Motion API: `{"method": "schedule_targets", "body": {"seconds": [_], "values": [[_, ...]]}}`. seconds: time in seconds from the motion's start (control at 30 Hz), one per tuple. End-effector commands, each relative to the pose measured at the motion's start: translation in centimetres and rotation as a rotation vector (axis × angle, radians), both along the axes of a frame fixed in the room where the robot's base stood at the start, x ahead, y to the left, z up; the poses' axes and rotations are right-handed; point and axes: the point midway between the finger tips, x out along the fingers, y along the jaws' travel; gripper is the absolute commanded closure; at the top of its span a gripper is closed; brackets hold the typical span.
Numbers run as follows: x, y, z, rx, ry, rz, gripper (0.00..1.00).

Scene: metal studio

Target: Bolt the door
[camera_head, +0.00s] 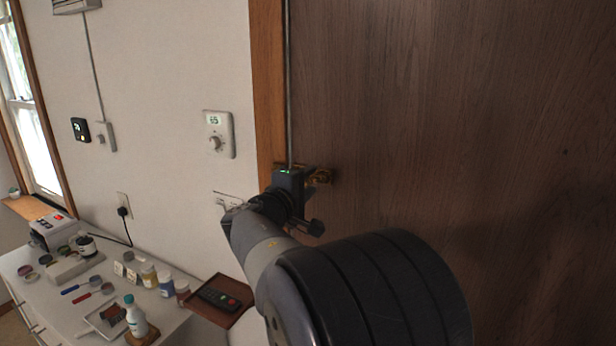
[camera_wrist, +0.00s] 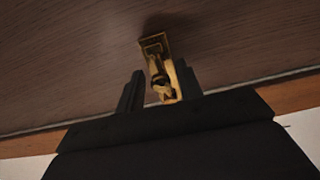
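The door (camera_head: 460,110) is brown wood and looks shut against its orange-brown frame (camera_head: 267,70). A brass bolt (camera_head: 323,177) is mounted at the door's left edge, partly hidden by my gripper (camera_head: 306,190) in the head view. In the wrist view, the bolt's brass plate (camera_wrist: 154,43) lies on the door. My gripper (camera_wrist: 160,84) is open, with one dark finger on each side of the brass fitting. A gap shows on the left side; contact on the right cannot be told. The bolt's far end is hidden behind my gripper.
A white counter (camera_head: 60,318) at the lower left carries jars, a bottle (camera_head: 136,318) and tools. A brown tray (camera_head: 222,312) with a remote (camera_head: 218,298) sits close left of my arm. A thermostat (camera_head: 218,134) and switch plate (camera_head: 228,199) are on the wall.

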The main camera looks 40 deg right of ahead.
Motion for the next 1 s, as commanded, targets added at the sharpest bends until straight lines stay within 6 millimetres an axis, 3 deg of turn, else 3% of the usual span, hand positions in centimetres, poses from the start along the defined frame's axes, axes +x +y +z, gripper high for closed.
{"method": "schedule_targets", "body": {"seconds": [0.37,0.77,1.0], "values": [[0.18,-0.52,-0.06,0.001,0.000,0.000,0.66],[0.17,-0.49,-0.06,0.001,0.000,0.000,0.99],[0.17,-0.49,-0.07,0.001,0.000,0.000,1.00]]}}
